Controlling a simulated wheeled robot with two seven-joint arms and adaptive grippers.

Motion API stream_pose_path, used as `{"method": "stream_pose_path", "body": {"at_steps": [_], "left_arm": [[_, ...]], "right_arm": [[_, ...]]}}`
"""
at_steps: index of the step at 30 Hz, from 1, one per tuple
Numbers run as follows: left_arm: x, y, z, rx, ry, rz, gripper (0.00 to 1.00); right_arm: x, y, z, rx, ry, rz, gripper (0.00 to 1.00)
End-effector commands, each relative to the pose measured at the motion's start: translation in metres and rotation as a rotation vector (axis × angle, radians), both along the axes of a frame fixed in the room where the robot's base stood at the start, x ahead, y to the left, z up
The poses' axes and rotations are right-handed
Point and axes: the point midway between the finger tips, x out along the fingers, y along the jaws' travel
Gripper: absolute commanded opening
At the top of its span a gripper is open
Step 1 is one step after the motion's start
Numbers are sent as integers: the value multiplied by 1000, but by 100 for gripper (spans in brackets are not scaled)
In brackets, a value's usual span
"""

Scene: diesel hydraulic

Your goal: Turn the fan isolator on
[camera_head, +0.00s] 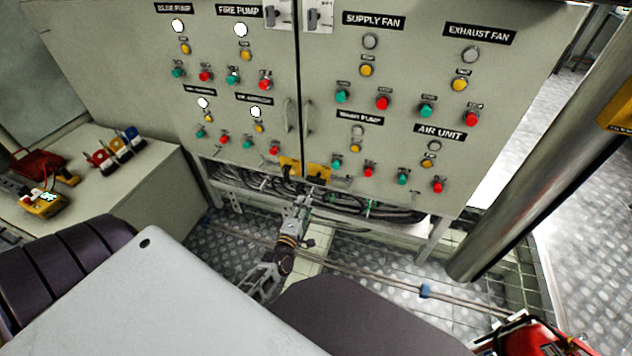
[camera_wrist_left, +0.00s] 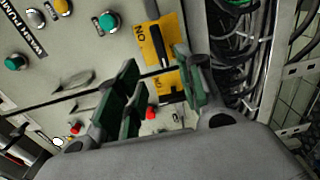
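Two yellow isolator plates with black handles sit at the lower edge of the cabinet doors, either side of the seam. The one on the right door (camera_head: 318,173), below the fan controls, is likely the fan isolator; its plate (camera_wrist_left: 158,42) reads "ON" in the left wrist view. The other yellow plate (camera_head: 290,165) is on the left door, and also shows in the wrist view (camera_wrist_left: 168,84). My left gripper (camera_head: 303,200) is just below the plates. Its green-padded fingers (camera_wrist_left: 160,88) are apart, with no object visibly clamped. Handle positions are hard to read. My right gripper is not visible.
The grey cabinet (camera_head: 400,90) carries labelled lamps and red and green buttons. Door handles (camera_head: 306,116) stand out near the seam. Black cables (camera_head: 375,210) run beneath. A side bench (camera_head: 150,195) with a yellow meter (camera_head: 42,204) is at left; a metal post (camera_head: 535,150) is at right.

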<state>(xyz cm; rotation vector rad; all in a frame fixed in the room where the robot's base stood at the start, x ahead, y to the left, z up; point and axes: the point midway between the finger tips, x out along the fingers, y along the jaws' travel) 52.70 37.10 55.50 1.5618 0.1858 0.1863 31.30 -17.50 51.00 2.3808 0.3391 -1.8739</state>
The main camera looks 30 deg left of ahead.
Motion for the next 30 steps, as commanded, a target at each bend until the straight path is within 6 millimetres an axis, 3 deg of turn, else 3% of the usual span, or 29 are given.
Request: {"method": "stream_pose_path", "body": {"at_steps": [8,30], "left_arm": [[10,2,0,1,0,0,38],[74,18,-1,1,-1,0,38]], "right_arm": [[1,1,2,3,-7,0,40],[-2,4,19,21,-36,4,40]]}}
